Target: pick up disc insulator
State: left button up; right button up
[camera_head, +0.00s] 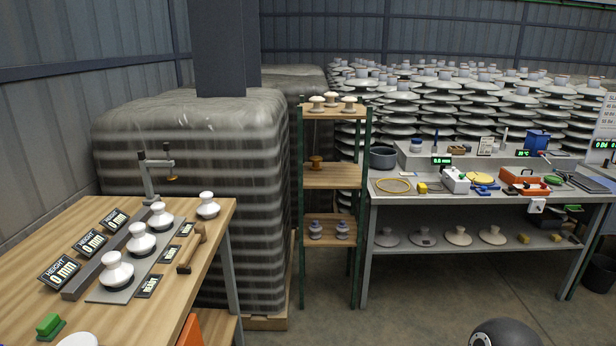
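Neither of my grippers shows in the head view. On the wooden table at left, three white disc insulators stand in a slanting row on a grey plate (112,296): a near one (115,270), a middle one (141,240) and a far one (160,216). Another white insulator (207,206) stands apart near the table's far right corner. Part of a white rounded thing (78,340) is cut off at the bottom edge; I cannot tell what it is.
The wooden table (60,235) also holds 0 mm height displays (60,272), a clamp stand (150,180), a hammer (191,249) and a green block (48,324). A small shelf (334,177) and a cluttered grey workbench (440,195) stand beyond.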

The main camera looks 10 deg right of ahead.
aim_at(421, 237)
jog(key=z, duration=0.2)
jog(key=i, duration=1.35)
jog(key=z, duration=0.7)
jog(key=i, duration=1.8)
jog(key=z, duration=0.4)
